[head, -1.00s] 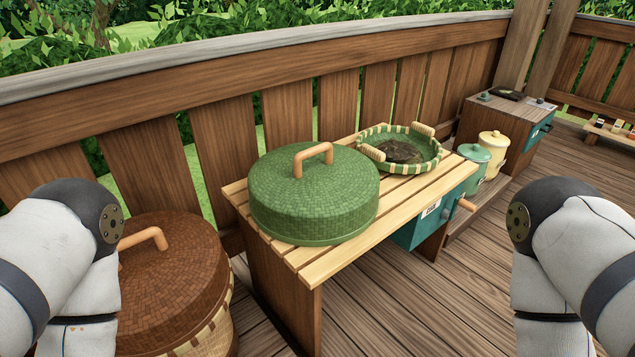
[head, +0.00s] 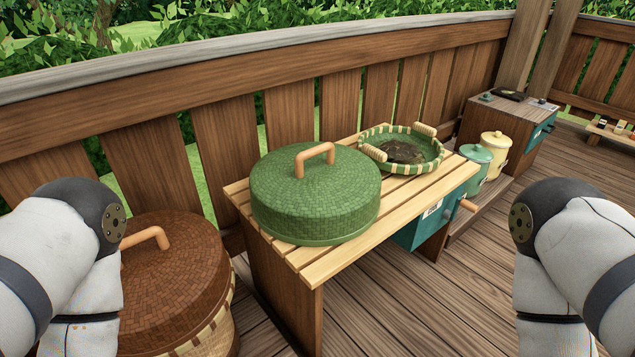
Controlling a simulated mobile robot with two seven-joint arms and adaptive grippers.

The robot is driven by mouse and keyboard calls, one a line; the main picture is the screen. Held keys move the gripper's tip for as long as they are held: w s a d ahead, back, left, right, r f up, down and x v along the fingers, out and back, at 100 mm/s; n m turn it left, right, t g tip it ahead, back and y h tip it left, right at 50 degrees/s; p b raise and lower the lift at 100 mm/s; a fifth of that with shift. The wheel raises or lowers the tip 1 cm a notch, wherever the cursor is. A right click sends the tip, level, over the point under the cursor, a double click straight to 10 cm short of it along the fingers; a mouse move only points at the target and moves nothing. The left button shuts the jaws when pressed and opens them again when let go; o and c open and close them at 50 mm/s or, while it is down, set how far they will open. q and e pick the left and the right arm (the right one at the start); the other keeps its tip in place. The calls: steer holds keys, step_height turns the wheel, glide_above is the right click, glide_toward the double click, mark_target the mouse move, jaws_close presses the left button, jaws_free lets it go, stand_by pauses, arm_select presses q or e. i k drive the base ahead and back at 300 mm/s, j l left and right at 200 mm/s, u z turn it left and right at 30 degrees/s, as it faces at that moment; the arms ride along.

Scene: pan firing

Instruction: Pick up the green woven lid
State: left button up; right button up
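The green woven lid (head: 316,200) is round and domed with a tan arched handle (head: 315,158) on top. It sits flat on the left part of a slatted wooden table (head: 340,263) in the head view. What is under the lid is hidden. My two arms show at the left and right edges of the view, apart from the lid. Neither gripper is in the picture.
A brown woven lid (head: 170,275) with a tan handle covers a basket at lower left. A green striped tray (head: 437,165) with dark contents stands behind the green lid. Green (head: 474,163) and yellow (head: 495,155) canisters stand at right. A wooden railing (head: 230,140) runs behind.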

mark_target(304, 193)
steer(key=i+l+u, duration=0.7)
steer(key=l+u, duration=0.15)
steer(key=l, duration=0.15)
